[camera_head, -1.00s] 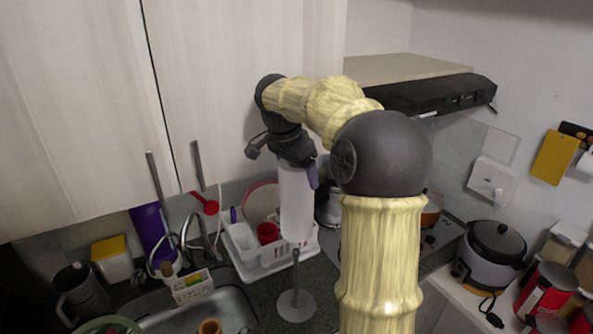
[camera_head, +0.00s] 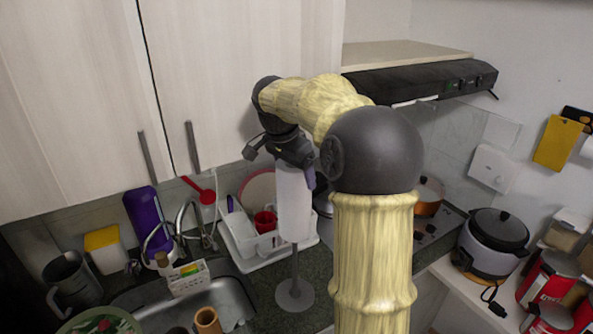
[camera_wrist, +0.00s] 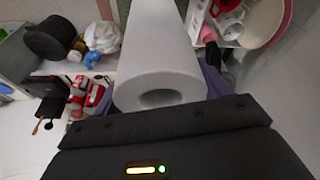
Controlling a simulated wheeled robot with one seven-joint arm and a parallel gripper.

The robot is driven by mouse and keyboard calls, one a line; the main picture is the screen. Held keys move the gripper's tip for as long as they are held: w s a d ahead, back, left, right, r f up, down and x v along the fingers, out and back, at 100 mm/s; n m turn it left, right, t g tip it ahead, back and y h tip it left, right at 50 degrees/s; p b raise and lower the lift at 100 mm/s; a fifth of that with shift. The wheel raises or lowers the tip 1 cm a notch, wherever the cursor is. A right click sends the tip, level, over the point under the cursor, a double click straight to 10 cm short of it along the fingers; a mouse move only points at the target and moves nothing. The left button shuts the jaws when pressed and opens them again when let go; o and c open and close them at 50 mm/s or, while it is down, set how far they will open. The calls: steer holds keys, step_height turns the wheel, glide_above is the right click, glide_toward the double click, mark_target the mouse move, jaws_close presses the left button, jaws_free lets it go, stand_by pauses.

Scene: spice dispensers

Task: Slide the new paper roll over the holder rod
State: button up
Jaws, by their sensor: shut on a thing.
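The white paper roll (camera_head: 294,205) hangs upright below my gripper (camera_head: 292,165). The gripper is shut on its upper end. The purple fingers show on both sides of the roll, which also shows in the wrist view (camera_wrist: 160,55) with its near open end facing the camera. The holder (camera_head: 295,295) has a round grey base on the counter and a thin upright rod (camera_head: 294,264). The rod shows below the roll's lower end and lines up with it in the head view. I cannot tell whether its tip is inside the roll.
A white dish rack (camera_head: 250,255) with a red cup (camera_head: 265,221) stands close behind and left of the holder. The sink (camera_head: 235,300) and faucet (camera_head: 183,235) are to the left. A rice cooker (camera_head: 492,245) and red cans stand at the right.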

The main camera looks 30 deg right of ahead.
steer(key=shift+f, duration=0.45)
steer(key=shift+s+a+r, duration=0.1)
steer(key=shift+s+r, duration=0.05)
steer(key=shift+r, duration=0.05)
steer(key=shift+d, duration=0.2)
steer(key=shift+a, duration=0.15)
